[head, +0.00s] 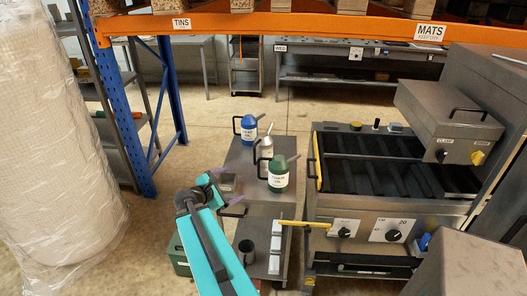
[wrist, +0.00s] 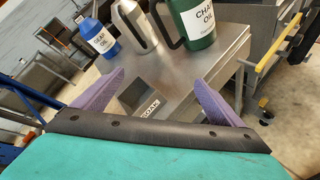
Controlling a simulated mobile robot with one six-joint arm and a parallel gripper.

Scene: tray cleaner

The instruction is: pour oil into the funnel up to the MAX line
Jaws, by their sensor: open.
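Three pouring cans stand on top of a grey metal cart (head: 243,160). The green can (head: 278,180) has a spout, a dark handle and a label reading CHAIN OIL in the wrist view (wrist: 199,36). A silver can (head: 266,148) stands behind it, and a blue can (head: 248,128) labelled GEAR OIL stands farthest back. My gripper (head: 231,187) is at the cart's left side, near its top. In the wrist view its purple fingers (wrist: 160,88) are spread and empty, apart from the cans. I cannot make out a funnel or a MAX line.
A small dark box (wrist: 138,104) marked SOAK sits on the cart between my fingers' lines of sight. The tray machine (head: 350,228) stands at the right, a wrapped roll (head: 60,140) at the left. A dark cup (head: 246,251) is on the cart's lower level.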

